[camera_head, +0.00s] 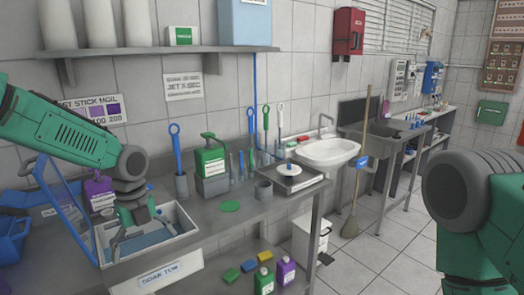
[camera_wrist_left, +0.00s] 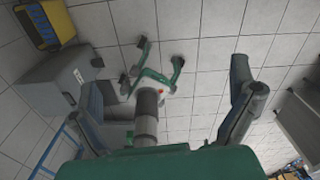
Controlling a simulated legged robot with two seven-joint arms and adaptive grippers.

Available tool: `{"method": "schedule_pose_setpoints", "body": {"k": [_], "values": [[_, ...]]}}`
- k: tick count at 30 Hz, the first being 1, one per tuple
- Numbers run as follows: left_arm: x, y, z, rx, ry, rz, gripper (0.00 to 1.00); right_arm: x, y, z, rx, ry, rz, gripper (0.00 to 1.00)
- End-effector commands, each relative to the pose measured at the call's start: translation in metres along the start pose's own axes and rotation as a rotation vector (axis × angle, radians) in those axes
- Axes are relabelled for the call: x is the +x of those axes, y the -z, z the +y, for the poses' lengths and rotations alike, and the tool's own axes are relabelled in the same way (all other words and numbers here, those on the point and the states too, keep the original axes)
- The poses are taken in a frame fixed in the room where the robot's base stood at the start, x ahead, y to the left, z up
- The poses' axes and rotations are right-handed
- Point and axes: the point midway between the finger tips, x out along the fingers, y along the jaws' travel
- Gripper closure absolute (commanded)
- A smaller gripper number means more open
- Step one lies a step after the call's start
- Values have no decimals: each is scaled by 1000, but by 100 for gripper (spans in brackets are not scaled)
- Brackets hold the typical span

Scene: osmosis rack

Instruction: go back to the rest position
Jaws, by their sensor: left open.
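My left arm comes in from the left in the head view. My left gripper (camera_head: 138,229) points down over the white soak tub (camera_head: 190,238) at the front left of the counter. Its fingers overlap the tub's opening in the picture; I cannot tell how far inside they reach. In the left wrist view the two fingers of my left gripper (camera_wrist_left: 168,78) stand wide apart, with no object held between them. My right arm shows at the right edge of the head view, but its gripper is out of view.
A blue wire frame (camera_head: 75,205) stands at the tub's left side. On the counter (camera_head: 225,222) are a green bottle (camera_head: 210,157), a grey cup (camera_head: 263,190) and upright brushes. A shelf (camera_head: 150,50) hangs above.

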Motion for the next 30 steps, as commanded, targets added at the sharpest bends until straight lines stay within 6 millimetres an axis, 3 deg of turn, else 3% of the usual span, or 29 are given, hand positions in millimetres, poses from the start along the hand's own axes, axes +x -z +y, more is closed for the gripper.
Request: {"method": "schedule_pose_setpoints", "body": {"k": [8,14,17,18,22,25,30], "values": [[74,40,8,-229,19,52,0,14,0,0,-1,1,1,60],[154,89,28,-537,22,106,0,30,-2,-1,-1,1,0,60],[211,126,55,-803,8,139,0,43,-2,-1,-1,0,0,60],[234,143,70,-933,1,149,0,50,-3,-1,-1,0,0,60],[297,189,132,-1394,-21,147,0,69,-4,-1,0,0,0,60],[326,216,181,-1728,-19,107,0,82,-4,-1,0,0,0,60],[342,236,245,-2131,32,25,0,96,-5,-1,-1,0,0,60]]}}
